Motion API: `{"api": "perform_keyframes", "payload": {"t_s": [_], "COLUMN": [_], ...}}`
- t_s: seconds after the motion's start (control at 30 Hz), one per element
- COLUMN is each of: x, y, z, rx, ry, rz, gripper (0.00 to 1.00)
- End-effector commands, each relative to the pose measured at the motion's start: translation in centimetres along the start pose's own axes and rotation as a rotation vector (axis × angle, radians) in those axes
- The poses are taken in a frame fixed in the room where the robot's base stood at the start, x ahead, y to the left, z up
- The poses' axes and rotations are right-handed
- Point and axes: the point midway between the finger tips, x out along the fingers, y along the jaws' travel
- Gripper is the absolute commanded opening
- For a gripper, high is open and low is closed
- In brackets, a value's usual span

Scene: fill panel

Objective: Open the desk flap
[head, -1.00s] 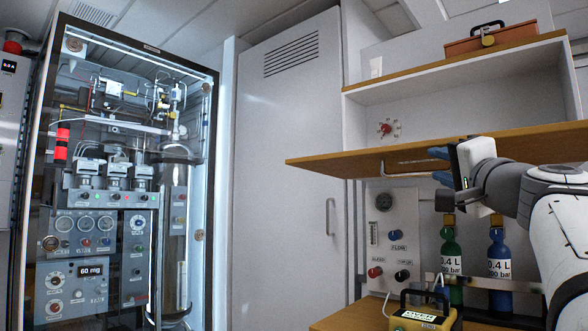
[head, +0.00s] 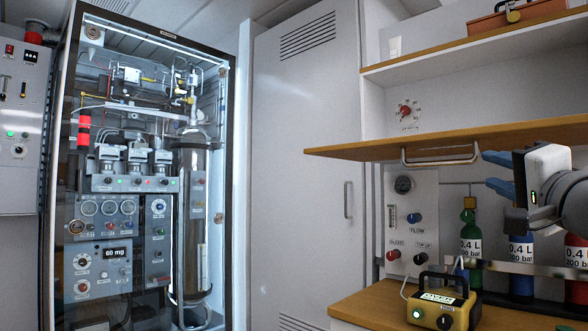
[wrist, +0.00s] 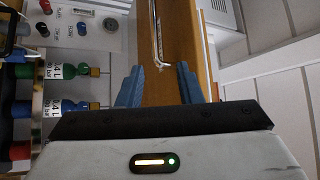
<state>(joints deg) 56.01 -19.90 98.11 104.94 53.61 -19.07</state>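The desk flap (head: 385,147) is a wooden board under the white shelf unit in the head view, with a pale bar handle (head: 440,158) below its front edge. In the wrist view the flap (wrist: 182,50) is a brown strip beyond the fingers, with the handle (wrist: 157,45) along its left side. My gripper (head: 489,172) has blue fingers and is just right of the handle in the head view. In the wrist view my gripper (wrist: 159,82) is open, with nothing between its fingers. The handle lies beyond the fingertips, apart from them.
Below the flap, a lower wooden bench (head: 375,306) holds a yellow box (head: 440,302). Green (head: 470,232) and blue (head: 521,262) gas bottles stand behind a rail under my gripper. A toolbox (head: 515,17) sits on top. A glass-fronted cabinet (head: 145,180) stands left.

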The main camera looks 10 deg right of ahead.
Motion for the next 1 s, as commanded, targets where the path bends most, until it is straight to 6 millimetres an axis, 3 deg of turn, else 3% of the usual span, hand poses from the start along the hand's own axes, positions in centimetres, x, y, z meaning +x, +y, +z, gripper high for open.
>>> {"api": "perform_keyframes", "payload": {"t_s": [0.2, 0.6, 0.73, 0.87, 1.0], "x": [-1.1, -1.2, -1.0, -0.2, -0.3], "y": [0.6, 0.7, 1.4, 5.6, 13.7], "z": [-0.2, -0.2, 0.3, 3.1, 9.6], "rx": [-0.001, 0.000, 0.005, 0.022, 0.030], "ry": [0.002, 0.000, -0.015, -0.098, -0.286], "rz": [0.000, -0.001, 0.020, 0.138, 0.381], "gripper": [0.33, 0.33, 0.22, 0.11, 0.00]}}
